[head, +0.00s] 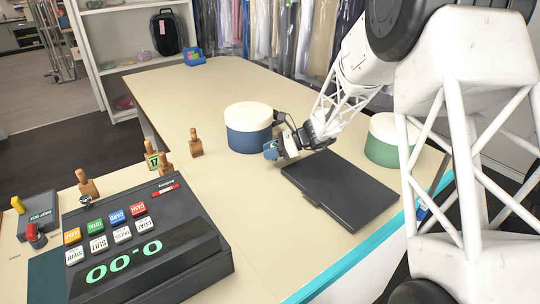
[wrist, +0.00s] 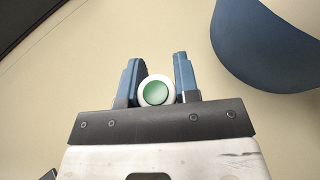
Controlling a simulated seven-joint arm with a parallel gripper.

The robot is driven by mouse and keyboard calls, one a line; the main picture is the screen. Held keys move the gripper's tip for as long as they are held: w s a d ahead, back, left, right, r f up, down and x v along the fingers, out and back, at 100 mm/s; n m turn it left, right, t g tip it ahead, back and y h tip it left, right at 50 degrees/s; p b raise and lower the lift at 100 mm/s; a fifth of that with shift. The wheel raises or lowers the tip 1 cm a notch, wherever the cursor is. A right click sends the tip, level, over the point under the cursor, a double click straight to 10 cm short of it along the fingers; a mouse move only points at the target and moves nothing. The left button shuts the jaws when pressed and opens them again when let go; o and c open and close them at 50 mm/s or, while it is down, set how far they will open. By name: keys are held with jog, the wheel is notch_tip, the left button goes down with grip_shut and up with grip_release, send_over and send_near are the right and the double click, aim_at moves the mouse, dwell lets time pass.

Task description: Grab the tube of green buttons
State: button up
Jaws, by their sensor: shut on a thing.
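The tube of green buttons (wrist: 155,91) shows end-on in the wrist view as a white ring with a green middle. It sits between the two blue fingers of my gripper (wrist: 159,84), which is shut on it. In the head view my gripper (head: 279,149) is low over the counter, just right of the blue round box and behind the black flat case. A small white part there (head: 291,146) may be the tube; the fingers and wrist hide most of it. I cannot tell whether the tube touches the counter.
A blue round box with a cream lid (head: 249,138) stands close left of my gripper. A green one (head: 382,148) stands to the right. A black flat case (head: 340,188) lies in front. A cash register (head: 145,240) and wooden stamps (head: 196,147) are left. The counter's back is mostly clear.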

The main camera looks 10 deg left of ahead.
jog(key=shift+s+d+r, duration=0.1)
jog(key=shift+s+r, duration=0.05)
jog(key=shift+r, duration=0.3)
jog(key=shift+s+d+r, duration=0.1)
jog(key=shift+s+r, duration=0.05)
jog(key=shift+r, duration=0.25)
jog(key=s+d, duration=0.2)
jog(key=s, duration=0.2)
jog(key=s+d+r, duration=0.1)
jog(key=s+d, duration=0.1)
jog(key=s, duration=0.3)
jog(key=s+d, duration=0.1)
jog(key=s, duration=0.4)
jog(key=shift+d+r, duration=0.2)
jog(key=shift+d, duration=0.2)
